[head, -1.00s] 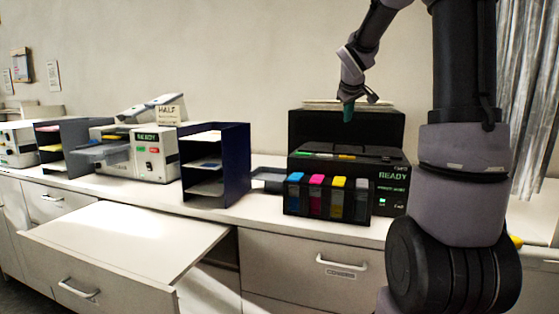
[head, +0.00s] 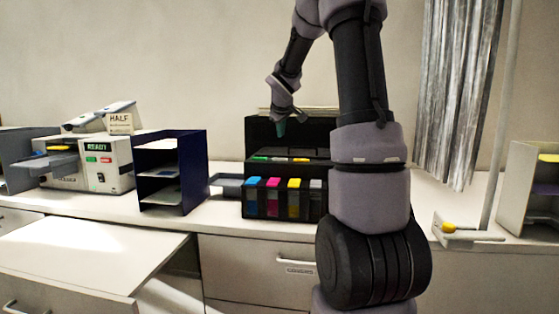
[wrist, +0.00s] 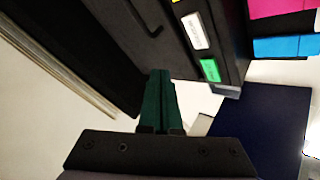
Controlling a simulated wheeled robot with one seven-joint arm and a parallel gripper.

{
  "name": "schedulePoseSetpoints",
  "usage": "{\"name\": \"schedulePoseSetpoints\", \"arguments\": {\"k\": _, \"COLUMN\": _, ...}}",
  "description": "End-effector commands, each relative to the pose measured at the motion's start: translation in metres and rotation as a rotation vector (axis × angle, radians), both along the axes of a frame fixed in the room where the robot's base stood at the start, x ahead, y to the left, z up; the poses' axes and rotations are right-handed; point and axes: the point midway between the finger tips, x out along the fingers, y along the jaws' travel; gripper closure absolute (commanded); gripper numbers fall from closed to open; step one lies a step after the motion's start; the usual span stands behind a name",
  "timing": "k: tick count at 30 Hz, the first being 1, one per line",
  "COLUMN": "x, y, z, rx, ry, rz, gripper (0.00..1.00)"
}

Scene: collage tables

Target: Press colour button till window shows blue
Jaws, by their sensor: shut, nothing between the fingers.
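The black printer (head: 262,215) stands on the counter with blue, magenta and yellow cartridges in its front. Small coloured pieces, green (head: 259,158) and yellow among them, line its top edge. In the wrist view, a green piece (wrist: 210,70) and a white piece (wrist: 196,31) lie to the right of my fingertips. My gripper (head: 281,128) is shut and empty, above the printer, apart from the pieces; its green fingers also show in the wrist view (wrist: 160,85). The printer's right front is hidden by my arm.
A dark blue shelf unit (head: 148,188) stands left of the printer. A white machine (head: 118,158) reading READY, with a HALF sign (head: 120,122), is farther left. An open drawer (head: 90,258) juts out below. A stand with a yellow knob (head: 449,227) is at right.

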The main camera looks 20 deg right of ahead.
Motion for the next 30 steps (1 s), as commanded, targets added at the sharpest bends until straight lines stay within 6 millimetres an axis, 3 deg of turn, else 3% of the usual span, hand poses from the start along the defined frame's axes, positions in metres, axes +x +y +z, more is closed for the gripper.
{"name": "schedulePoseSetpoints", "arguments": {"k": 6, "x": 0.0, "y": 0.002, "z": -0.034, "rx": -0.001, "ry": 0.004, "rz": 0.004, "gripper": 1.0}}
{"name": "schedulePoseSetpoints", "arguments": {"k": 12, "x": 0.0, "y": 0.002, "z": -0.055, "rx": -0.001, "ry": 0.002, "rz": 0.003, "gripper": 1.0}}
{"name": "schedulePoseSetpoints", "arguments": {"k": 30, "x": 0.0, "y": 0.0, "z": -0.064, "rx": 0.001, "ry": 0.0, "rz": 0.001, "gripper": 1.0}}
